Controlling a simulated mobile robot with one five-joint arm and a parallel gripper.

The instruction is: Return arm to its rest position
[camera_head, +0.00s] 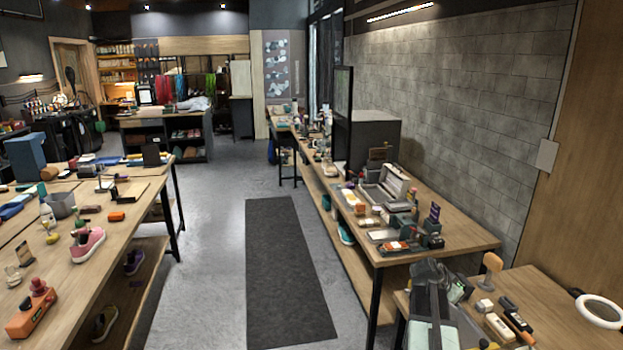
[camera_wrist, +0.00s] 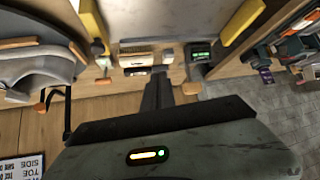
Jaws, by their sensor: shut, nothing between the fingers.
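My arm and gripper (camera_head: 435,275) show as a dark and pale grey shape at the lower right of the head view, at the left end of the near right wooden table (camera_head: 560,285). The fingertips cannot be made out there. In the wrist view, my gripper (camera_wrist: 159,85) shows as a narrow dark piece rising from the grey housing. It is shut with nothing in it. Small items lie beyond it on the wood, including a pale block (camera_wrist: 147,60) and a dark item with a green display (camera_wrist: 199,52). I see no contact with them.
A white ring (camera_head: 600,310) and a stand with a tan top (camera_head: 491,265) are on the near right table. The longer right bench (camera_head: 465,238) holds tools. The left bench (camera_head: 80,262) holds a pink sneaker (camera_head: 87,244). A dark mat (camera_head: 285,270) lies in the clear aisle.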

